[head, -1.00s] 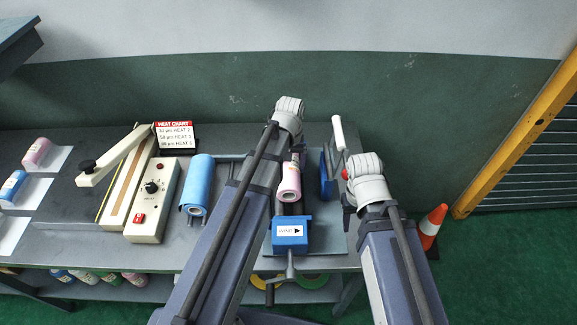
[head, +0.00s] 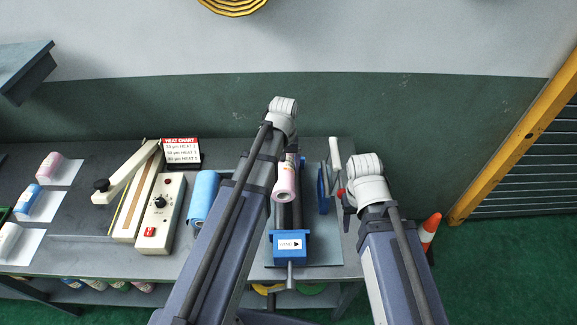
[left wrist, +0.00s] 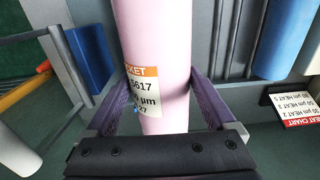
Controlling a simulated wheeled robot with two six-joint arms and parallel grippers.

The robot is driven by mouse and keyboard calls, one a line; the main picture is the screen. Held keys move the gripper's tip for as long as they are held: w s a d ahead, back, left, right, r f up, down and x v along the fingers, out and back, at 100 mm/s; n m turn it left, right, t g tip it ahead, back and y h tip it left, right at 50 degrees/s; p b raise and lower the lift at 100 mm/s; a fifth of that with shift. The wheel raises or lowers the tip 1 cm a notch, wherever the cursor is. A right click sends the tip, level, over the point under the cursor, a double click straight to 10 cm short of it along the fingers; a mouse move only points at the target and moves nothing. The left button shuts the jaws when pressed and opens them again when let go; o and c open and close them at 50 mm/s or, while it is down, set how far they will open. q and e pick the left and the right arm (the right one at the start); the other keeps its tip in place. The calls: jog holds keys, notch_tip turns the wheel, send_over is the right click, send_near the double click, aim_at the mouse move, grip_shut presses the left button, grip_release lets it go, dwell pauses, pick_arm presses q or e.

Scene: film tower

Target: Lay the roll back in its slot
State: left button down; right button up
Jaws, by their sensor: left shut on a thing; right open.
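A pink roll (head: 286,183) with a printed label is in my left gripper (left wrist: 150,88), whose two fingers press on its sides. The roll (left wrist: 150,40) shows close up in the left wrist view. In the head view it appears over the dark bars of the blue winder (head: 291,246); the picture does not settle its height above them. My left arm hides part of the roll's surroundings. My right gripper (head: 348,196) is open, right of the winder; its fingers are mostly hidden by its own wrist. Which slot is the roll's cannot be told.
A blue roll (head: 203,193) lies left of my left arm, partly hidden. The sealer (head: 158,212) and heat chart (head: 181,151) stand further left. Several small rolls lie on white cards at the far left. A cone (head: 430,228) stands beyond the bench's right end.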

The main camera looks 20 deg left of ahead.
pick_arm(q)
jog(key=s+a+f+b, duration=0.2)
jog(key=a+f, duration=0.1)
jog(key=a, duration=0.4)
jog(key=s+a+f+b, duration=0.3)
jog(key=a, duration=0.5)
jog(key=shift+s+a+f+b, duration=0.15)
jog(key=shift+s+a+b, duration=0.05)
jog(key=shift+s+b, duration=0.15)
pick_arm(e)
notch_tip(320, 180, down, 6)
jog(key=shift+f, duration=0.2)
pick_arm(q)
jog(key=shift+f, duration=0.1)
notch_tip(320, 180, down, 6)
jog(key=b, duration=0.5)
jog(key=shift+r+b, duration=0.2)
jog(key=shift+b, duration=0.2)
pick_arm(e)
notch_tip(320, 180, down, 6)
jog(key=shift+r, duration=0.1)
pick_arm(q)
jog(key=shift+f+b, duration=1.15)
pick_arm(e)
jog(key=shift+f, duration=1.15)
pick_arm(q)
grip_release()
jog(key=shift+r, duration=0.15)
pick_arm(e)
jog(key=shift+r, duration=0.15)
